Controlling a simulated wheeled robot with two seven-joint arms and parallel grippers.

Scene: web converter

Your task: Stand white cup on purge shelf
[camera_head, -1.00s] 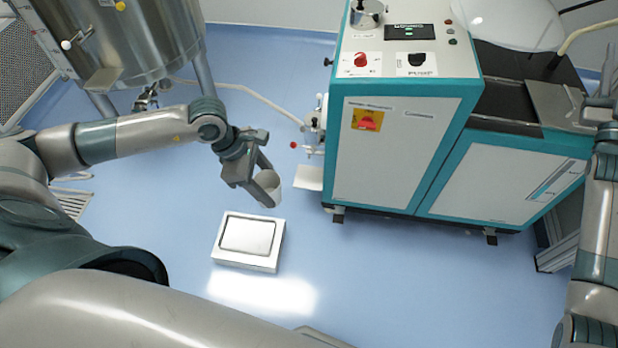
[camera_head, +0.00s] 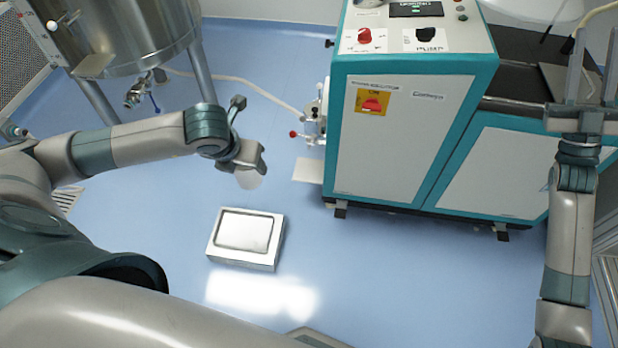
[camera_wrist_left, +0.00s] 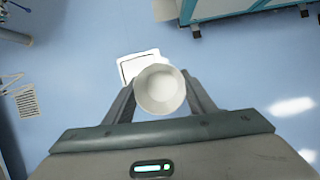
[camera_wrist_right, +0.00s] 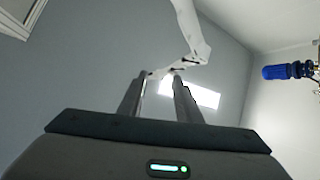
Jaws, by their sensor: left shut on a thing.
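My left gripper (camera_head: 248,168) is shut on the white cup (camera_head: 249,180) and holds it above the blue floor. In the left wrist view the cup (camera_wrist_left: 160,90) sits between the fingers, its round opening facing the camera; it looks empty. The purge shelf appears to be the small white plate (camera_head: 308,170) low on the left side of the teal-and-white machine. It lies right of the cup, apart from it, and is bare. The plate also shows at the top of the left wrist view (camera_wrist_left: 165,10). My right gripper (camera_head: 588,85) is raised at the right, its fingers apart and empty.
A metal-topped white box (camera_head: 228,257) stands on the floor below the cup. A valve with a red knob (camera_head: 312,130) juts out above the plate. A steel tank (camera_head: 125,35) stands at the back left, with a hose (camera_head: 235,87) running to the machine (camera_head: 395,140).

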